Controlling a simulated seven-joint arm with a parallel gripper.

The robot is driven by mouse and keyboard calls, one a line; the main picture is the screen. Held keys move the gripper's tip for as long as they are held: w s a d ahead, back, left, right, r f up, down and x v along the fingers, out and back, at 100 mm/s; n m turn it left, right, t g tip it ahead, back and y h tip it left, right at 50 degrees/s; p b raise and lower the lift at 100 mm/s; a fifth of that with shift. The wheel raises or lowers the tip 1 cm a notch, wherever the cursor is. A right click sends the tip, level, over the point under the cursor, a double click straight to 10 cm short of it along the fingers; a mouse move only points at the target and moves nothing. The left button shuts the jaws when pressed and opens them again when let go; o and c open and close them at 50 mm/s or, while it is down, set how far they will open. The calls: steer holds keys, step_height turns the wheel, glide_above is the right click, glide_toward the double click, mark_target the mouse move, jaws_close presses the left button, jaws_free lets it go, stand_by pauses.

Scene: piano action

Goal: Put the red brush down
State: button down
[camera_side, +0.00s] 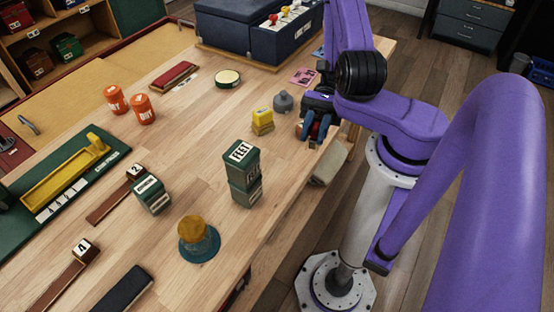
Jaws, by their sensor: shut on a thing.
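My gripper (317,130) is at the right edge of the wooden table, pointing down with blue fingers. It is shut on the red brush (315,128), of which only a small red part shows between the fingers. The rest of the brush is hidden by the fingers and wrist. I cannot tell whether it touches the table.
A yellow block stack (262,122) and a grey weight (283,101) stand just left of the gripper. Green FELT boxes (242,170) stand nearer the front. A long red object (174,75) lies farther back. Bare tabletop (195,135) lies mid-table.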

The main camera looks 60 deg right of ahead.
steer(key=w+d+f+m+t+h, duration=0.2)
steer(key=w+f+m+t+h, duration=0.35)
steer(key=w+m+t, duration=0.9)
steer(key=shift+s+a+f+n+t+y, duration=0.1)
steer(key=shift+s+f+n+t, duration=0.35)
steer(key=shift+f, duration=0.85)
steer(key=shift+s+a+f+n+t+y, duration=0.15)
steer(key=shift+s+f+n+t, duration=0.25)
steer(key=shift+f, duration=0.85)
steer(key=shift+s+f+n+t+y, duration=0.1)
steer(key=shift+s+f+n+t, duration=0.35)
steer(key=shift+f, duration=0.85)
steer(key=c, duration=0.9)
jaws_free()
steer(key=shift+f, duration=0.15)
steer(key=shift+c, duration=0.2)
